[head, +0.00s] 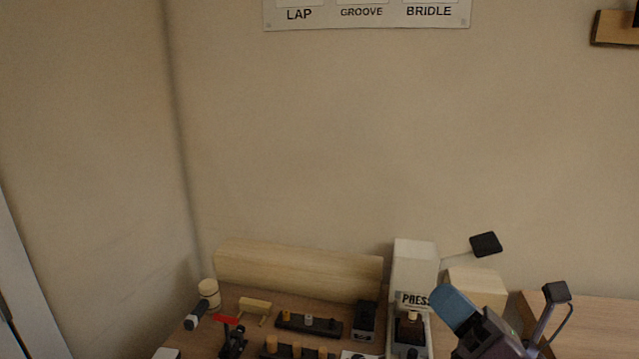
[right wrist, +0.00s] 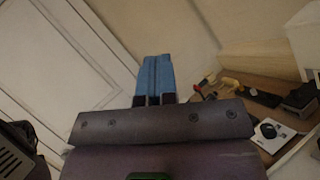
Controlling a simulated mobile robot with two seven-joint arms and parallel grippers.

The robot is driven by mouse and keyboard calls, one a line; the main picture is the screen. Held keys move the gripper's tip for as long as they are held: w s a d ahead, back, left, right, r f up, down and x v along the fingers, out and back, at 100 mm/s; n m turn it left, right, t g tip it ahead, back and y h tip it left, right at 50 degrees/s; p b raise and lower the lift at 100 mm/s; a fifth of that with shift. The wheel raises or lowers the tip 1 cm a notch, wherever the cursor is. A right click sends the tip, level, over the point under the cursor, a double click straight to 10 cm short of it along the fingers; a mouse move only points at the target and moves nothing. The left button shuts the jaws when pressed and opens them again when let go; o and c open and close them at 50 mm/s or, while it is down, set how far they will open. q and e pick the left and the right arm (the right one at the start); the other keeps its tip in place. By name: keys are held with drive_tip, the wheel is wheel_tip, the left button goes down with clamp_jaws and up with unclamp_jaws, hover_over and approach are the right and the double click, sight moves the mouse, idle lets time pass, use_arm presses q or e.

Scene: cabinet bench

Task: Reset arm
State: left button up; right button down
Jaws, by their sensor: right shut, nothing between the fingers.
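My right gripper (head: 453,306) shows at the lower right of the head view, in front of the bench and beside the white press. Its blue fingers are together with nothing between them. In the right wrist view the shut blue fingers (right wrist: 154,78) point away from the camera, toward the wall, with the bench off to the right. They appear apart from the bench items. My left gripper is not in either view.
A wooden bench (head: 290,288) bears a white press (head: 412,262), a long pale wood block (head: 298,270), a dark peg rack (head: 308,325) and small tools. A black pad on a rod (head: 486,244) rises behind my right gripper. The wall above is clear below the sign (head: 366,14).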

drive_tip(key=s+d+f+m+g+h, duration=0.1)
drive_tip(key=d+f+m+h, duration=0.4)
drive_tip(key=m, duration=0.4)
drive_tip(key=s+d+f+m+h, duration=0.2)
drive_tip(key=d+f+m+h, duration=0.1)
drive_tip(key=f+m+h, duration=0.5)
drive_tip(key=s+d+f+m+g+h, duration=0.1)
drive_tip(key=d+f+m+h, duration=0.3)
drive_tip(key=m, duration=0.6)
drive_tip(key=s+f+m+g, duration=0.6)
drive_tip(key=s+f, duration=0.1)
drive_tip(key=s, duration=0.3)
drive_tip(key=s+f+m+g, duration=0.5)
drive_tip(key=s+f+g, duration=0.15)
drive_tip(key=s, duration=0.35)
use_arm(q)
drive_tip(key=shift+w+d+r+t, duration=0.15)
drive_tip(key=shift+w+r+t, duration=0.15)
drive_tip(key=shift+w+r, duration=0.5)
use_arm(e)
drive_tip(key=w+a+f+t+y, duration=0.1)
drive_tip(key=w+f+t, duration=0.7)
drive_tip(key=f+t, duration=0.1)
drive_tip(key=shift+f+n, duration=0.2)
drive_tip(key=shift+n, duration=0.2)
